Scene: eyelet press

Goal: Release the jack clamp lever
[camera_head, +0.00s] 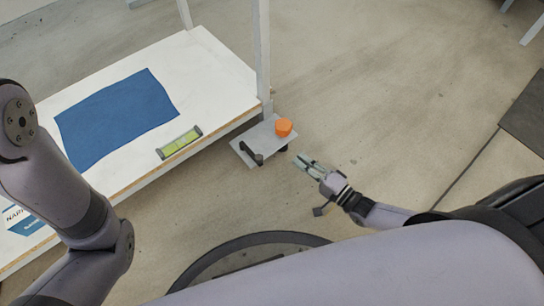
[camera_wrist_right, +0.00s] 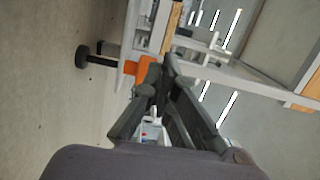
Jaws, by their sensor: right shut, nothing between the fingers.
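A grey plate (camera_head: 262,138) sits at the corner of the white table, by its leg. It carries an orange knob (camera_head: 284,127) and a dark handle (camera_head: 251,153); I cannot tell for sure which part is the jack clamp lever. My right gripper (camera_head: 303,160) is shut and empty, just right of the plate and apart from it. In the right wrist view, the fingers (camera_wrist_right: 163,65) partly cover the orange part (camera_wrist_right: 129,68). A dark rod with a round black end (camera_wrist_right: 82,57) sticks out to its left. My left gripper is out of view; only its arm shows.
The white table (camera_head: 215,75) holds a blue cloth (camera_head: 115,115) and a yellow-green spirit level (camera_head: 180,142). A grey table leg (camera_head: 262,50) rises behind the plate. The floor right of the plate is clear, with a dark mat (camera_head: 528,110) at far right.

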